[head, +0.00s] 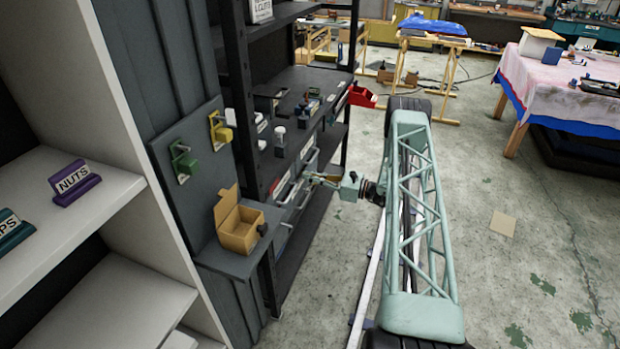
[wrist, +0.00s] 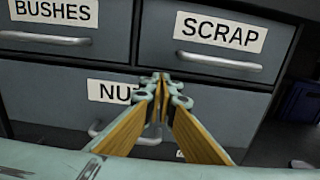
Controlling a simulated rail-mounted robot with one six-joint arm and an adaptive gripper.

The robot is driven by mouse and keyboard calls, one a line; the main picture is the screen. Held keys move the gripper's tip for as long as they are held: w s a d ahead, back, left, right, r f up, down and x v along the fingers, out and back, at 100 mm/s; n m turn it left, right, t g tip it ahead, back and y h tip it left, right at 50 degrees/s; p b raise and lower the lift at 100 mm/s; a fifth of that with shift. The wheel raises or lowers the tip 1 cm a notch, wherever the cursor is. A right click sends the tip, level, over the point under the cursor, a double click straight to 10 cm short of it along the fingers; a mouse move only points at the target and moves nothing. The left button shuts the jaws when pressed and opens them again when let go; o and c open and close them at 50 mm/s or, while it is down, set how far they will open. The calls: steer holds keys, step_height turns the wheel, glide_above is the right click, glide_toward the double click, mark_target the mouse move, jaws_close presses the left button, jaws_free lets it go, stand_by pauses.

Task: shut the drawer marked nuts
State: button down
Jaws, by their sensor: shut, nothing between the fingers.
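The drawer marked nuts (wrist: 55,100) is a wide grey front with a white label (wrist: 108,91) and a pale bar handle below it. My gripper (wrist: 160,82) is shut and empty, its fingertips in front of this drawer and covering the label's right end. Part of the handle is hidden behind the fingers. I cannot tell whether the fingertips touch the front, or how far the drawer stands out. In the head view my gripper (head: 318,180) is at the dark rack's drawers, whose labels are too small to read.
Drawers marked bushes (wrist: 60,42) and scrap (wrist: 215,52) sit above. A purple nuts sign (head: 74,182) stands on the white shelf at left. A yellow open box (head: 240,228) sits on a ledge before the rack. A red bin (head: 362,96) juts from the rack.

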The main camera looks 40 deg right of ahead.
steer(key=shift+w+a+b, duration=0.25)
steer(key=shift+w+b, duration=0.15)
steer(key=shift+w, duration=0.15)
stand_by(0.4)
steer(key=shift+s+d, duration=0.3)
steer(key=shift+s, duration=0.3)
steer(key=p+v, duration=0.1)
steer(key=v, duration=1.1)
steer(key=shift+s, duration=0.3)
steer(key=shift+d+r, duration=0.1)
steer(key=shift+d, duration=0.05)
stand_by(0.4)
